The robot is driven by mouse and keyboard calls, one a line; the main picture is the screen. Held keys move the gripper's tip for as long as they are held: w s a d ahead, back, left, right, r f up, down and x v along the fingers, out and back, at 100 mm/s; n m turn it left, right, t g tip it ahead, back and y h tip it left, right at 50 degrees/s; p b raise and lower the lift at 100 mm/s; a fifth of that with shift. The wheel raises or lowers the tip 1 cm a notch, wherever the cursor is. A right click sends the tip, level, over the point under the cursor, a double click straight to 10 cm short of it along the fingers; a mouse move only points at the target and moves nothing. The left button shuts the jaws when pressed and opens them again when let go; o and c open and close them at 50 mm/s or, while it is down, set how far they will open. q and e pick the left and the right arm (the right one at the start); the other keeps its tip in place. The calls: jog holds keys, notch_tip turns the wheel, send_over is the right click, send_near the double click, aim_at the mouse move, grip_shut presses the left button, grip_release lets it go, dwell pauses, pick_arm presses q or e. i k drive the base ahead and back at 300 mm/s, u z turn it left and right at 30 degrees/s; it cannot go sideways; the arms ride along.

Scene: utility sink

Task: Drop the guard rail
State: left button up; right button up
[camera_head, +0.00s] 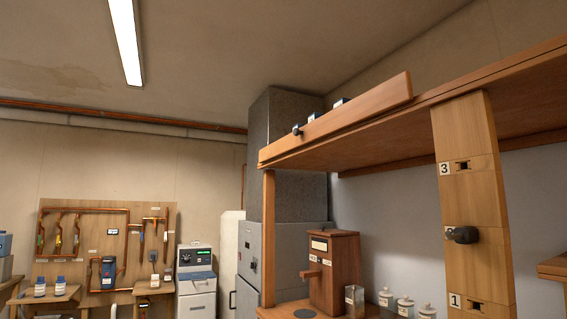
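A long wooden board (345,115), which looks like the guard rail, stands along the front left edge of the high wooden shelf (400,133). It is raised above the shelf edge and slopes with it in the picture. A dark knob or latch (297,130) sits near its left end. Small dark and white items show just above its top edge, mostly hidden behind it. A wooden post (468,190) at the right has slots labelled 3 and 1, with a dark knob (463,235) between them. Neither of my grippers is in view.
Below the shelf stand a wooden dispenser-like box (333,270), a glass container (354,300) and several lidded jars (404,306). A grey cabinet (249,262) is behind. A pipe board (105,245) hangs on the left wall. The space left of the shelf is open.

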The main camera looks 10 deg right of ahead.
aim_at(397, 91)
jog(key=i, duration=1.7)
jog(key=z, duration=1.05)
